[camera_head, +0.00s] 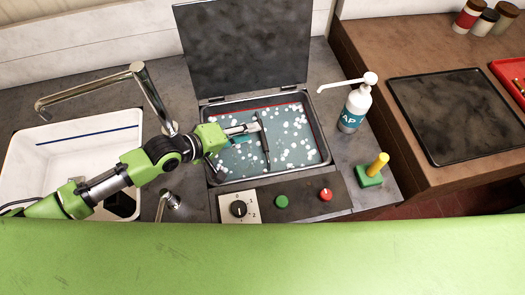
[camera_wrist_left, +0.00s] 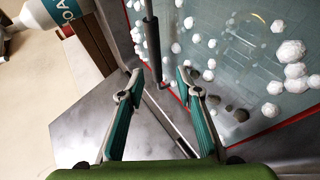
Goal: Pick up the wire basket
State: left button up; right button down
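The wire basket sits in the water-filled tank (camera_head: 230,182), mostly hidden under water and white foam bits. Its dark bar-like handle (camera_head: 264,142) stands above the water near the middle of the tank. Faint mesh lines show through the water in the left wrist view. My left gripper (camera_head: 250,129) reaches in from the left and is close to the handle. In the left wrist view its two teal-padded fingers (camera_wrist_left: 156,84) are apart, and the handle (camera_wrist_left: 152,42) lies just beyond the tips, roughly between them. I see no contact. My right gripper is not in view.
The tank's dark lid (camera_head: 245,45) stands open behind it. A soap pump bottle (camera_head: 355,108) and a green block with a yellow peg (camera_head: 372,172) stand to the right. A white sink (camera_head: 60,150) with a bent tap (camera_head: 150,95) lies left, near my arm.

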aim_at(260, 132)
pick_arm(q)
jog(key=d, duration=0.1)
jog(key=w+d+f+p, duration=0.1)
jog(key=d, duration=0.1)
jog(key=shift+w+d+f+p, duration=0.15)
jog(key=shift+d+f+p, duration=0.15)
jog(key=shift+p, duration=0.05)
jog(key=shift+w+d+f, duration=0.3)
jog(key=shift+d+f, duration=0.05)
jog(key=shift+f, duration=0.05)
grip_shut()
jog(key=shift+r, duration=0.2)
